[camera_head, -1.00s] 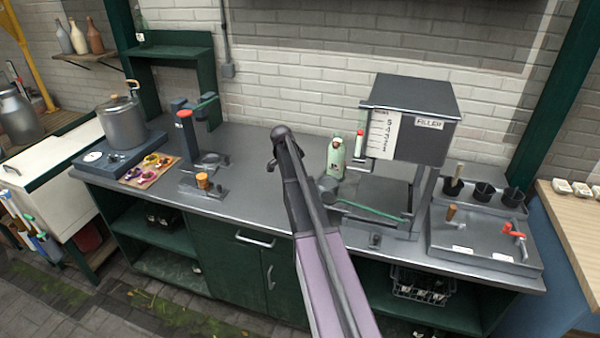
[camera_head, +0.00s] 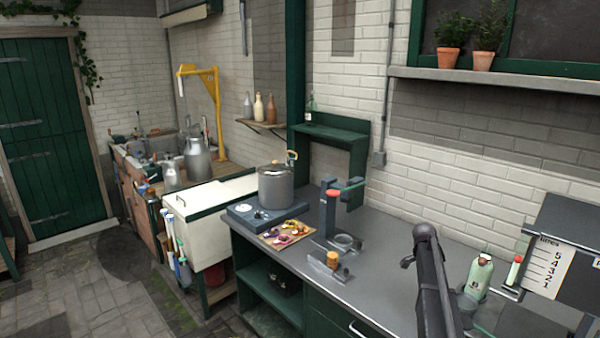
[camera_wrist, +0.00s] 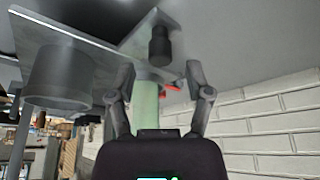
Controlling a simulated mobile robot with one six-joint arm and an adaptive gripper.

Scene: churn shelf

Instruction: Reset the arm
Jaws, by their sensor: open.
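My gripper (camera_wrist: 160,80) is open in the wrist view, its two fingers apart on either side of the picture's middle. A pale green bottle (camera_wrist: 145,105) shows between and beyond the fingers; I cannot tell whether they touch it. In the head view, my arm (camera_head: 432,275) rises at the lower right, and the gripper itself is not clearly visible there. The green bottle (camera_head: 478,277) stands upright just right of my arm, beside the filler (camera_head: 555,265), which is cut off by the right edge.
On the grey counter (camera_head: 385,285) stand a lever press (camera_head: 329,212), a lidded pot (camera_head: 275,187) and a board with colourful pieces (camera_head: 285,236). A green shelf (camera_head: 335,130) stands behind. Clear counter lies between press and arm. Open paved floor (camera_head: 90,290) is at the left.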

